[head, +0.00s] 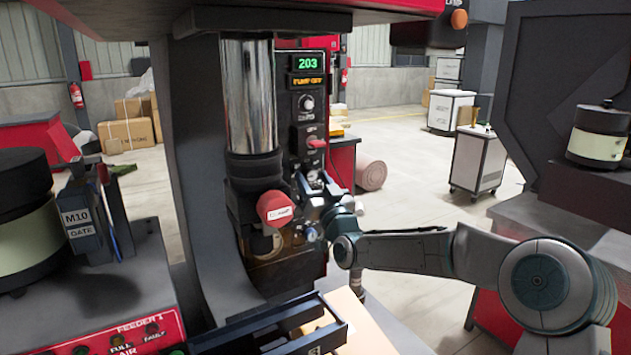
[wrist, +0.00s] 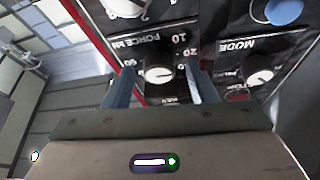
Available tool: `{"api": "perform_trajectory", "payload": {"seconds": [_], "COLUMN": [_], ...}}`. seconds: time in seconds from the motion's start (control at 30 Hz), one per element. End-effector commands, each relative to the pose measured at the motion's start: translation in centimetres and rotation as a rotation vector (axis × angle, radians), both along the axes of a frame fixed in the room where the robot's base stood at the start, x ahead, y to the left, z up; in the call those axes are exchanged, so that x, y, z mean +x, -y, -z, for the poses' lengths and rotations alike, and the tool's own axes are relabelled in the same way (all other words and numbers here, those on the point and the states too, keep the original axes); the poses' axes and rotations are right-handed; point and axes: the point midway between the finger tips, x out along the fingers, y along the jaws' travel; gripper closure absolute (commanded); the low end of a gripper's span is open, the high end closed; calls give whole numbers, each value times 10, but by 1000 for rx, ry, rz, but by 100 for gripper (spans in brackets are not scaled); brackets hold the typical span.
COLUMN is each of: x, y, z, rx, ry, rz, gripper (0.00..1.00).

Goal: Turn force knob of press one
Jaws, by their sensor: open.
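The force knob (wrist: 158,74) is a small dark round knob with a pale pointer face, on a black panel marked FORCE kN with a number scale. It shows in the wrist view between the two fingers of my gripper (wrist: 155,88). The fingers are open, one on each side of the knob, with gaps visible; I cannot tell how deep they reach over it. In the head view my gripper (head: 308,184) is at the lower front panel of press one (head: 200,180) and hides the force knob.
A MODE knob (wrist: 257,75) and a blue button (wrist: 283,11) are close to the right finger in the wrist view. In the head view, a red switch handle (head: 317,143) is just above my gripper and a red round button (head: 275,207) is to its left. A black-framed tray (head: 270,325) is below.

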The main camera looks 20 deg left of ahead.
Motion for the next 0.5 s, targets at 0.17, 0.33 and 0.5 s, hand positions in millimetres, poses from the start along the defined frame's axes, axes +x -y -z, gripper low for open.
{"api": "perform_trajectory", "payload": {"seconds": [0.17,0.33,0.5], "x": [0,0,0], "y": [0,3,1], "z": [0,1,1], "rx": [0,-1,12], "ry": [0,-1,-13], "rz": [0,1,0], "gripper": [81,92,92]}}
